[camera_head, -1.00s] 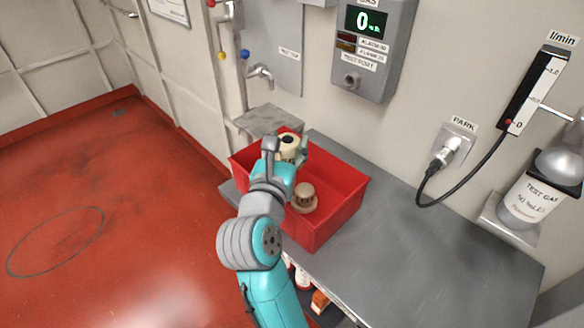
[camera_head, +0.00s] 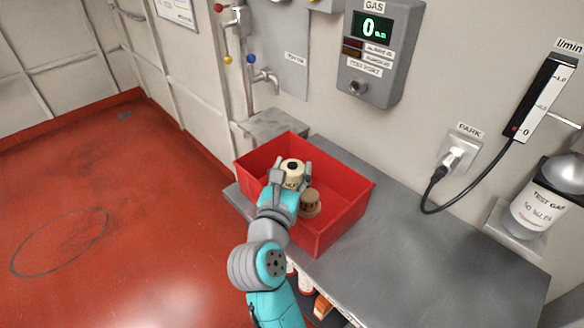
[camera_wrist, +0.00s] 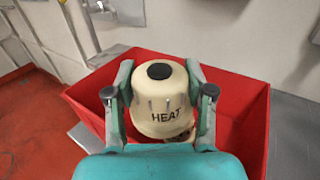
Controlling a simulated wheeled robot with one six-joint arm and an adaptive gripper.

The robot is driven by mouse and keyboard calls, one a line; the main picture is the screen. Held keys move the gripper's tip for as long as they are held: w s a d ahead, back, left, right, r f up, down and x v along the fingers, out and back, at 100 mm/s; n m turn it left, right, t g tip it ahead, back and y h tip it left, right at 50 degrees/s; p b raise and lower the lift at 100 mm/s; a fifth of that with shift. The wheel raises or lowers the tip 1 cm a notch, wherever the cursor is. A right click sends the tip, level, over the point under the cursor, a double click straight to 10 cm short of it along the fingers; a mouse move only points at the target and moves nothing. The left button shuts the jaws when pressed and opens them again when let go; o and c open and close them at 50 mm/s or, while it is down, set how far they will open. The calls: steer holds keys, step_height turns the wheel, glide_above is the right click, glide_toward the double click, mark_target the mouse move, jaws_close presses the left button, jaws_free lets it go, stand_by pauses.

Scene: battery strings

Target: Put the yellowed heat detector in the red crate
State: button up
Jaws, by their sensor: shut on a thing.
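The yellowed heat detector (camera_head: 291,172) is cream-coloured with a dark round cap, and the wrist view shows it (camera_wrist: 159,100) with the word HEAT on its side. My gripper (camera_head: 292,174) is shut on it, one finger on each side; the fingers also show in the wrist view (camera_wrist: 160,98). The detector is held within the outline of the red crate (camera_head: 340,212), and I cannot tell whether it touches the crate floor. The crate stands on the grey bench and also shows in the wrist view (camera_wrist: 240,118).
A brown detector (camera_head: 310,204) sits in the crate, just right of my gripper. The grey bench (camera_head: 430,250) is clear to the right. A gas panel (camera_head: 378,50), a parked plug (camera_head: 456,155) and a test gas cylinder (camera_head: 535,208) are along the wall.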

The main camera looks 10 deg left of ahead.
steer(key=shift+f, duration=0.35)
